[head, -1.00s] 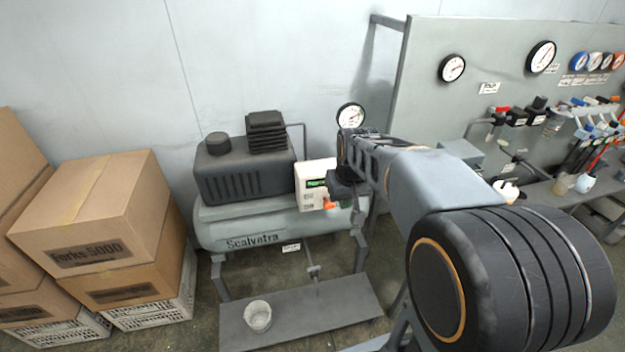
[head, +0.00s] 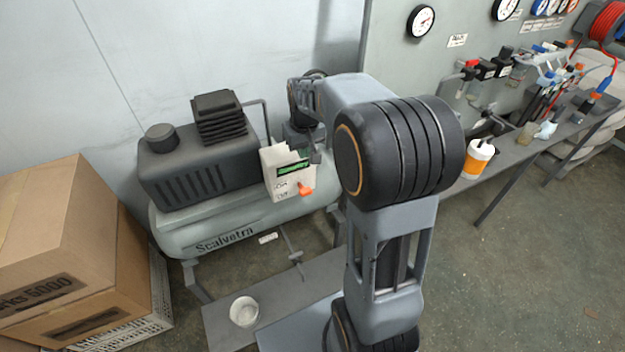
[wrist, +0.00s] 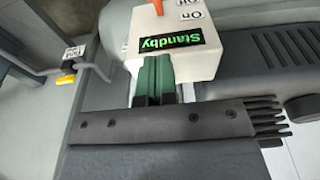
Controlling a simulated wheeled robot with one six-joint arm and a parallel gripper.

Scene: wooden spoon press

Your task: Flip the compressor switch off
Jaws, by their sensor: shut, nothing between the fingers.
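The compressor (head: 205,235) is a grey tank labelled Scalvetra with a dark motor on top. A white switch box (head: 270,170) with a green-lettered Standby label is at its right end. An orange switch lever (head: 305,188) sticks out of the box's lower right; the wrist view shows the lever (wrist: 157,6) cut off at the top edge. Its exact position against the On and Off labels is unclear. In the wrist view my gripper (wrist: 154,62) is shut and empty, its green fingertips at the box's edge beside the Standby label, apart from the lever. Contact with the box is unclear.
Stacked cardboard boxes (head: 85,240) stand at the left. A white bucket (head: 244,311) sits on the low platform below the tank. A bench (head: 515,150) with tools and an orange-and-white container (head: 478,158) is at the right. Open floor lies at the lower right.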

